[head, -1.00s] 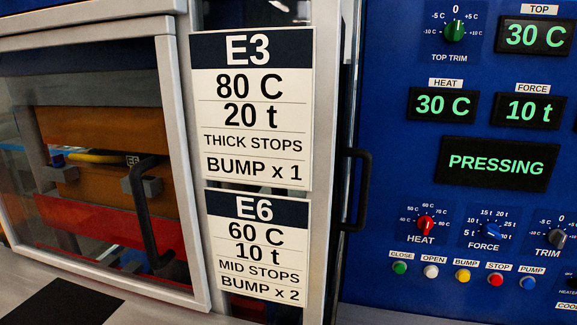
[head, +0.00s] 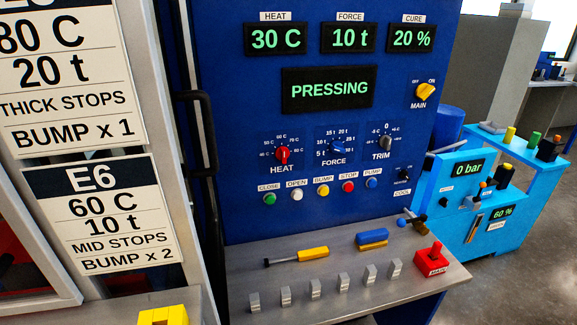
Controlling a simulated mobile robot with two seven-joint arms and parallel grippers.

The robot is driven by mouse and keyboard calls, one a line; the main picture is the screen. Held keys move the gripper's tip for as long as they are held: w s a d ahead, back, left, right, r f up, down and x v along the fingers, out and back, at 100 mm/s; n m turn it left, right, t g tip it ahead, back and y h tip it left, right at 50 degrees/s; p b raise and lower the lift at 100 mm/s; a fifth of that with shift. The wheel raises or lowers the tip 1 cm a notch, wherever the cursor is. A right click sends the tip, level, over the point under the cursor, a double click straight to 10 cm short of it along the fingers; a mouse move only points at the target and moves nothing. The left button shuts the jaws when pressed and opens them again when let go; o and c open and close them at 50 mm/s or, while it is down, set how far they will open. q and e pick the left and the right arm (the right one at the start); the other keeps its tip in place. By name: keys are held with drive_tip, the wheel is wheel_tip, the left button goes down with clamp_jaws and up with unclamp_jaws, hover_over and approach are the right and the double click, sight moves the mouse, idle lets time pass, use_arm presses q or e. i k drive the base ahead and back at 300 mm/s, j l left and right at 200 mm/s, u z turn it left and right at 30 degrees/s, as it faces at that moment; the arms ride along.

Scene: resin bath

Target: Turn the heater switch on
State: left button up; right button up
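The heater switch (head: 405,174) is a small black toggle with a tiny label, at the lower right of the blue control panel (head: 240,150) in the head view. It sits right of the blue PUMP button (head: 371,183) and above the COOL label (head: 402,192). The switch is too small to tell whether it is on or off. The HEAT display (head: 275,39) reads 30 C and the status display (head: 327,90) reads PRESSING. The red HEAT knob (head: 282,155) is further left. Neither of my grippers shows.
A grey shelf (head: 240,262) juts out below the panel, bearing a yellow-handled tool (head: 313,254), a blue-and-yellow block (head: 372,238), several grey blocks and a red MAIN box (head: 432,262). A black door handle (head: 205,130) stands at left. A light-blue cart (head: 455,225) stands right.

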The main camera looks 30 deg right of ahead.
sight(403, 174)
drive_tip(key=z, duration=1.7)
